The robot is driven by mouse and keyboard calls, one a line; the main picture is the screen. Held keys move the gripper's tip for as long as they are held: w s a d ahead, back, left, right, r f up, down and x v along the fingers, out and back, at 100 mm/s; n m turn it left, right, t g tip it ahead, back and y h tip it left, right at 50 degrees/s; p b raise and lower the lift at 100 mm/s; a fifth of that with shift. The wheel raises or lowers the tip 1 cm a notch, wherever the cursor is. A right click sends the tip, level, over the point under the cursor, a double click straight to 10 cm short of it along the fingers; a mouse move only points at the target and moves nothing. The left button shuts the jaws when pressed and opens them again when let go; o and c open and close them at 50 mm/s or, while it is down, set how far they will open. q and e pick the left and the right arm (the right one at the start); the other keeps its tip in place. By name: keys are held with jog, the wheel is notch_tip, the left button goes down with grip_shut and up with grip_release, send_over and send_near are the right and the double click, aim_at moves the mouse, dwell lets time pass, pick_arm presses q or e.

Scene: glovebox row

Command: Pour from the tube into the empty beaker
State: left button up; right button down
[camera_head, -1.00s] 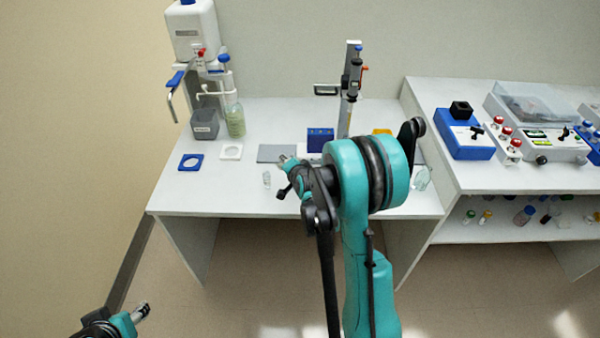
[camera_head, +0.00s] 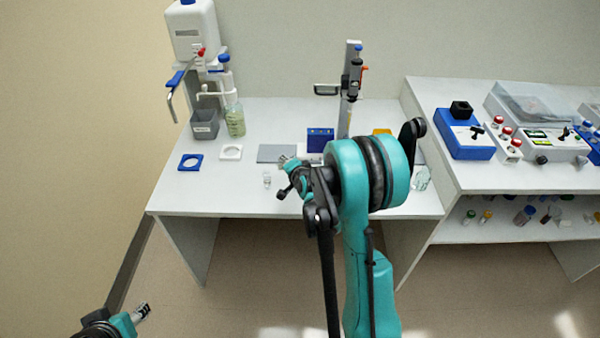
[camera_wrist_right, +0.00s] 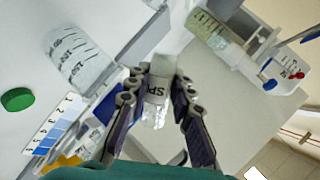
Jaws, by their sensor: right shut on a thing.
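My right gripper (camera_wrist_right: 157,100) is shut on a small clear tube (camera_wrist_right: 158,88) with a frosted, lettered label. It is held between the dark fingers, tilted only a little in the right wrist view. A clear beaker with printed graduations (camera_wrist_right: 77,62) stands apart from the tube, to its upper left in that view; no liquid shows in it. In the head view the right gripper (camera_head: 287,162) is over the white table, partly hidden by my arm. A small clear piece (camera_head: 267,180) shows beside it. My left gripper (camera_head: 143,309) is low at the left, off the table; its jaws are too small to judge.
A bottle with green liquid (camera_head: 235,122) and a grey bin (camera_head: 205,125) stand at the table's back left. A blue square holder (camera_head: 190,162) and a white one (camera_head: 231,152) lie nearby. A pipette stand (camera_head: 349,90) is at the back. Another clear vessel (camera_head: 422,178) stands right of my arm.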

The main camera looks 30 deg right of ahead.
jog(key=shift+f, duration=0.15)
dwell(0.8)
jog(key=shift+r+m+t+y, duration=0.4)
jog(key=shift+m+y, duration=0.1)
jog(key=shift+m, duration=0.2)
dwell(1.9)
jog(key=shift+f+m+t+y+b, duration=0.4)
jog(key=shift+m+y+b, duration=0.15)
jog(key=shift+b, duration=0.45)
dwell(2.4)
jog(key=p, duration=0.1)
jog(key=r+n+h+p, duration=0.1)
jog(key=shift+w+a+n+g+p, duration=0.1)
jog(key=shift+a+n+g+p, duration=0.15)
jog(key=shift+g+p, duration=0.15)
jog(key=shift+d+f+n+g+h+b, duration=0.15)
jog(key=shift+f+n+g+h+b, duration=0.15)
jog(key=shift+f+h+b, duration=0.2)
jog(key=shift+d+r, duration=0.1)
